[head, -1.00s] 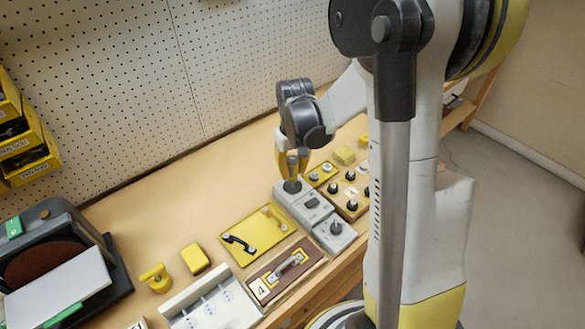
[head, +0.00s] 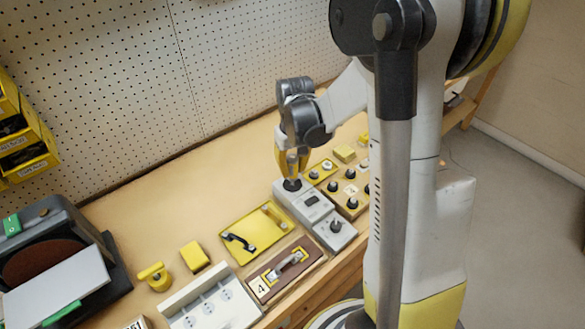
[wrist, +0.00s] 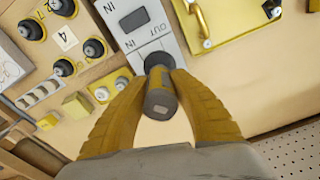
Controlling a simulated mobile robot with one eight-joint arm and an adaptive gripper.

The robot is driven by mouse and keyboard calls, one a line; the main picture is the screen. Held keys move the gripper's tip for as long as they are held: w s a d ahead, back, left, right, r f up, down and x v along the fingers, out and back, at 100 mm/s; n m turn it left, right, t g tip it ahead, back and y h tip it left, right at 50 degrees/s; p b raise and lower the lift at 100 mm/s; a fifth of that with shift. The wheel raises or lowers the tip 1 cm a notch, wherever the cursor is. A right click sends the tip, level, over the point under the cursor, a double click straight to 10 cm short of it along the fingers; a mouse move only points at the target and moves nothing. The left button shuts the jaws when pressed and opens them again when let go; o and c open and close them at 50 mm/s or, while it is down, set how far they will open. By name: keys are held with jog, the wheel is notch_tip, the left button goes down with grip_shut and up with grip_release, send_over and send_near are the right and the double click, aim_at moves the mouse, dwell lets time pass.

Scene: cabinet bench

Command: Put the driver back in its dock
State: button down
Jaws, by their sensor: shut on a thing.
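The driver (wrist: 161,92) is a dark grey cylinder seen nearly end-on in the wrist view. My gripper (wrist: 162,85) is shut on it, with one yellow finger on each side. The driver's far end meets a dark round spot at the end of a light grey block (wrist: 125,14) marked IN and OUT, which looks like the dock. How deep the driver sits is hidden. In the head view my gripper (head: 292,163) points down over the back end of the grey block (head: 322,215), with a dark round part (head: 292,184) below the fingertips.
A yellow plate with a black handle (head: 240,242) and a brown board with a lever (head: 288,265) lie left of the block. A panel of black knobs (head: 350,189) stands close on its right. A sander (head: 50,255) is at far left. The bench behind is clear.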

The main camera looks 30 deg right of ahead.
aim_at(292, 179)
jog(key=shift+f+b, duration=2.1)
jog(key=shift+f, duration=0.15)
dwell(2.3)
jog(key=c, duration=0.9)
grip_release()
jog(key=shift+o, duration=0.2)
jog(key=shift+r+p, duration=2.55)
jog(key=shift+r, duration=1)
